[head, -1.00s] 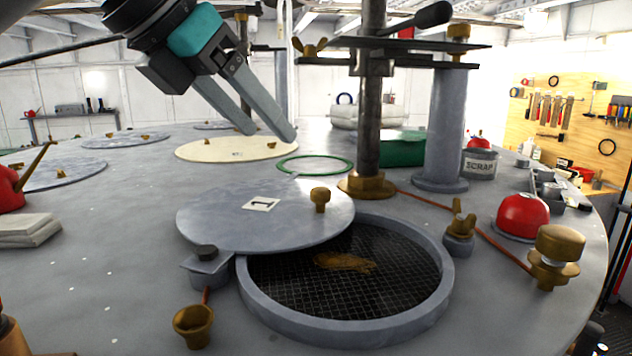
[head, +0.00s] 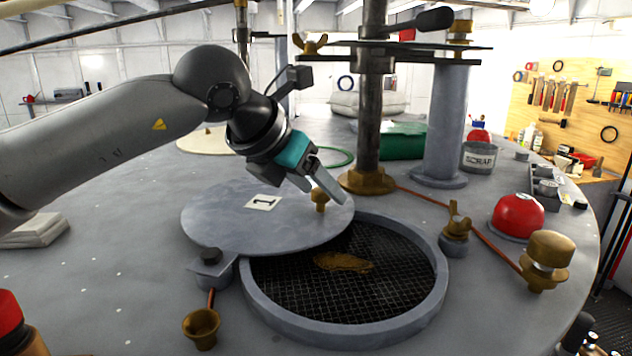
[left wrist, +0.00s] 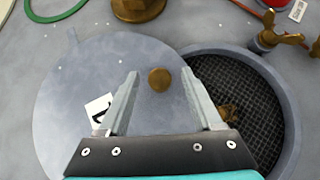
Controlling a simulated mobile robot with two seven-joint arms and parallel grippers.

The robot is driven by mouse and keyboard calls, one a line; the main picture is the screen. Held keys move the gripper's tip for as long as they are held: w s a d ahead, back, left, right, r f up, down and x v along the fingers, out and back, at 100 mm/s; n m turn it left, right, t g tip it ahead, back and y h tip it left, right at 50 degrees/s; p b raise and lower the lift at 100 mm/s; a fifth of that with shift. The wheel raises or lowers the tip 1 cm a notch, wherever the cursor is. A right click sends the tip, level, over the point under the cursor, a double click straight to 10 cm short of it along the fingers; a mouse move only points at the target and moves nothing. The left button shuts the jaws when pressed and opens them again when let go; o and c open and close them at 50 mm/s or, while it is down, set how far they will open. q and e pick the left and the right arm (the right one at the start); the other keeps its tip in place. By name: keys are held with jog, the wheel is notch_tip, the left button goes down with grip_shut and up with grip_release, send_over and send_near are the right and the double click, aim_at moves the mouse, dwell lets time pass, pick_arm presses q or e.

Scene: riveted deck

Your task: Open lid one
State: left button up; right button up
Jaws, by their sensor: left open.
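Lid one (head: 225,222) is a round grey plate with a white label marked 1 (head: 263,202) and a brass knob (head: 320,198) near its right edge. It lies swung aside to the left, covering only part of the round opening (head: 345,270), whose dark mesh shows. My left gripper (head: 326,194) is open above the lid at the knob. In the left wrist view, the knob (left wrist: 159,79) appears between and just beyond the fingertips, apart from both. The lid (left wrist: 65,100) and mesh opening (left wrist: 235,85) also show there. My right gripper is not in view.
A brass post base (head: 367,181) stands behind the opening. A brass wing nut (head: 456,226), a red dome (head: 517,214) and a brass knob post (head: 546,258) stand to the right. A brass cup (head: 201,326) is at the front left.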

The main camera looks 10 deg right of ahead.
pick_arm(q)
jog(key=shift+c, duration=0.4)
grip_shut()
dwell(0.9)
